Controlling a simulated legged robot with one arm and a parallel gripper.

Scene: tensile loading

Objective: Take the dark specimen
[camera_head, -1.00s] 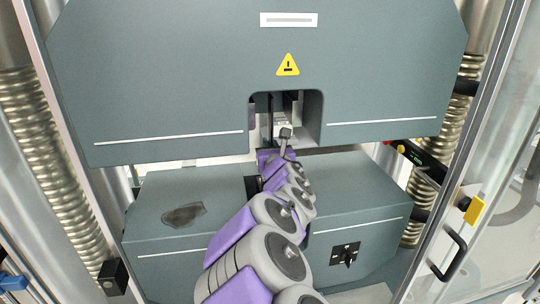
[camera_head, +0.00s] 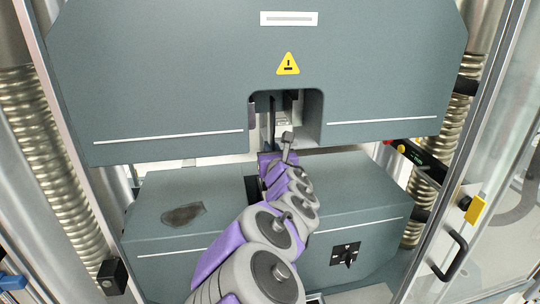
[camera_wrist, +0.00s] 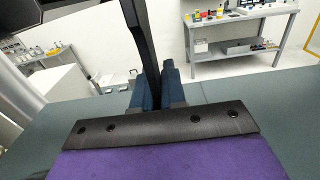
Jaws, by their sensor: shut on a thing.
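The dark specimen (camera_wrist: 143,45) is a long dark bar in the wrist view. It rises from between the blue fingers of my gripper (camera_wrist: 156,88) and leans slightly, top to the left. My gripper is shut on it. In the head view a thin dark upright strip, which looks like the specimen (camera_head: 272,118), shows in the opening of the upper grey block. My arm's end is just below that opening, and the fingers are hard to make out there.
The upper grey crosshead (camera_head: 150,80) and lower grey block (camera_head: 160,240) leave a narrow gap around my arm. Threaded columns (camera_head: 45,150) stand at both sides. A clear door with a black handle (camera_head: 455,258) is at right. A workbench (camera_wrist: 240,35) stands behind.

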